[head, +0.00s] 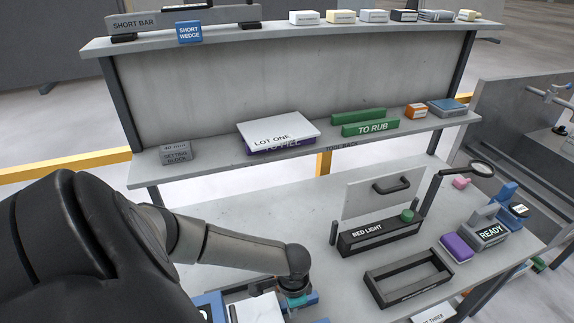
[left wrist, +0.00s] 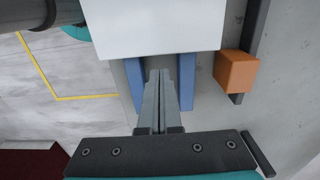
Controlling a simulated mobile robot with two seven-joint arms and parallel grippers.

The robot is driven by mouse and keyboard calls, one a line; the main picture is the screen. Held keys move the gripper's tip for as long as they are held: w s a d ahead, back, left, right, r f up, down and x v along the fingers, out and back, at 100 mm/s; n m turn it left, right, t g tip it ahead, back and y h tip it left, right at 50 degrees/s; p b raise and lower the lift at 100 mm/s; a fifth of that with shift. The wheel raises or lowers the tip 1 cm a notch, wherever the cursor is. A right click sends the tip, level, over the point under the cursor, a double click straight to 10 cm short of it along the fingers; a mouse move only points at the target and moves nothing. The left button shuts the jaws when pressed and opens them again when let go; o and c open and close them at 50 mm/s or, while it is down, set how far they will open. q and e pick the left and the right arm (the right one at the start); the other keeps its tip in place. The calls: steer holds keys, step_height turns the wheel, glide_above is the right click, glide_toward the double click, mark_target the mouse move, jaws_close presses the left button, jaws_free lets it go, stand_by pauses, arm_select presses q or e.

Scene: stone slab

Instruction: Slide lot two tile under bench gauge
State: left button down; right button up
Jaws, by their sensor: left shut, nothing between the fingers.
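A white tile (head: 260,309) with no readable label lies at the bottom edge of the head view, partly cut off. It also shows at the top of the left wrist view (left wrist: 155,28), over two blue rails (left wrist: 187,82). My left gripper (left wrist: 160,75) is shut and empty, its fingertips pointing at the tile's near edge between the rails. I cannot tell whether they touch it. In the head view, the wrist hides the fingers. I cannot clearly identify the bench gauge; blue and dark parts (head: 210,306) beside the tile are cut off. My right gripper is not in view.
A tile marked LOT ONE (head: 290,129) lies on the rack shelf. A black BED LIGHT box (head: 380,236) and an open dark frame (head: 408,277) stand right of my arm. An orange block (left wrist: 236,71) sits right of the rails. The bench behind my wrist is clear.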

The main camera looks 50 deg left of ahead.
arm_select(q)
step_height(320, 180, up, 6)
steer(key=p, duration=0.2)
steer(key=shift+r, duration=0.15)
stand_by(0.4)
steer(key=shift+s+d, duration=0.1)
stand_by(0.4)
